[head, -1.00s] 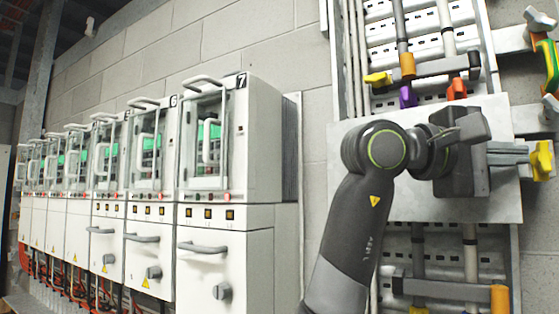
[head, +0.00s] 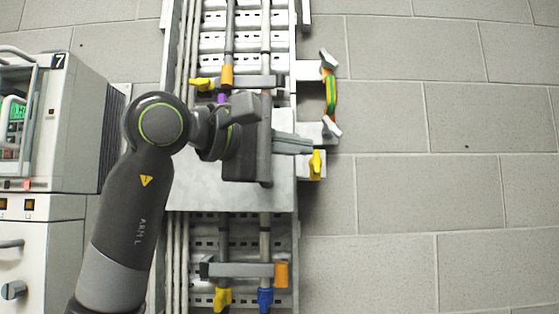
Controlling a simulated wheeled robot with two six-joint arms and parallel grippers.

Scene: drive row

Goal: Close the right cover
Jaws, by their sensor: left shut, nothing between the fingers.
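My left gripper (head: 293,144) is shut and empty. It points right, in front of a flat grey metal plate (head: 262,195) on a vertical cable tray. Its fingers reach the plate's right edge, just above a yellow lever (head: 316,165) on a small bracket; I cannot tell whether they touch anything. My left wrist and hand hide the plate's upper middle. No part in view is clearly marked as the right cover, and I cannot tell if the plate is it. My right gripper is not in view.
The cabinet numbered 7 (head: 75,115) stands at the left edge. A yellow-green strap (head: 331,97) joins two brackets right of the tray. Clamps with orange ends (head: 281,274) cross the cables. Bare block wall (head: 430,200) fills the right.

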